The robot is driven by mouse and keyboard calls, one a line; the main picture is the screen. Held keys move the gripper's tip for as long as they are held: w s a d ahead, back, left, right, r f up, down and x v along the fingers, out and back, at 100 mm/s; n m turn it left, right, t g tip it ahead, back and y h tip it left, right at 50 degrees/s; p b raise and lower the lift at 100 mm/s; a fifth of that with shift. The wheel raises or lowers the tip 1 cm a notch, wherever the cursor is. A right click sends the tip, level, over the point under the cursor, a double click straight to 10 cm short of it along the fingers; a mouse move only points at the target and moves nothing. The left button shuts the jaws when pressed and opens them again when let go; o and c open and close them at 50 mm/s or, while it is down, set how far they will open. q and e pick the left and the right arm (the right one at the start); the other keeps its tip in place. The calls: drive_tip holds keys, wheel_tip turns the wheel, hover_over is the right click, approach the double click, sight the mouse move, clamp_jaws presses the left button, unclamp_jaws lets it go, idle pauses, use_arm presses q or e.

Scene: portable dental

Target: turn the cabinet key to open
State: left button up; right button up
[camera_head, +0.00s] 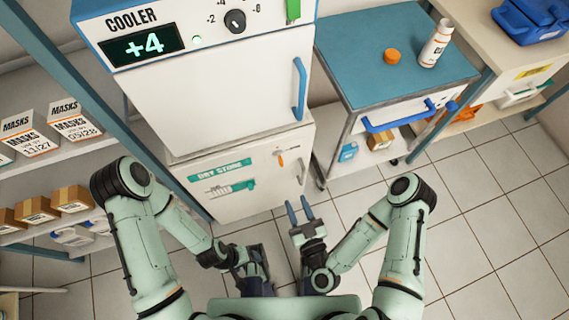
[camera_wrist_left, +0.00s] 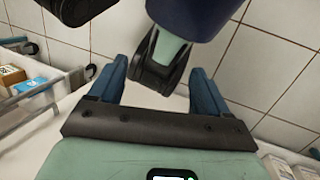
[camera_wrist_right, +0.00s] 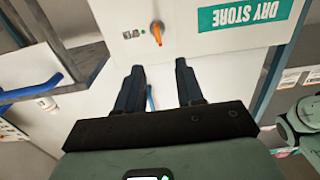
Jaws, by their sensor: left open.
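The orange cabinet key (camera_head: 281,159) sits in the front of the lower white cabinet (camera_head: 282,190), which carries a green DRY STORE label. The cabinet door looks shut. In the right wrist view the key (camera_wrist_right: 157,31) lies beyond my fingertips, close to upright in the picture, with a small green mark beside it. My right gripper (camera_head: 299,205) is open and empty, below and in front of the key, fingers pointing to the cabinet and not touching it. My left gripper (camera_head: 259,262) is low near my body. Its fingers stand apart in the left wrist view (camera_wrist_left: 160,85), with nothing held.
The white cooler (camera_head: 210,95) with a blue handle stands above the cabinet. Shelves (camera_head: 60,150) with boxes stand left. Tiled floor before the cabinet is clear.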

drive_tip(key=b, duration=0.8)
approach(282, 164)
drive_tip(key=x, duration=0.4)
drive_tip(key=shift+f, duration=0.3)
drive_tip(key=x, duration=0.4)
drive_tip(key=shift+r+p, duration=0.25)
drive_tip(key=shift+p, duration=0.1)
use_arm(q)
drive_tip(key=w+a+f+t+y, duration=0.1)
drive_tip(key=w+a+f+t, duration=0.2)
drive_tip(key=w+f, duration=0.5)
drive_tip(key=shift+w+a+f+n+y, duration=0.2)
drive_tip(key=shift+w+a+n+y, duration=0.1)
drive_tip(key=shift+w+a, duration=0.75)
use_arm(e)
drive_tip(key=shift+w+a, duration=0.15)
drive_tip(key=shift+w, duration=0.4)
use_arm(q)
drive_tip(key=shift+w+d, duration=0.15)
use_arm(e)
clamp_jaws()
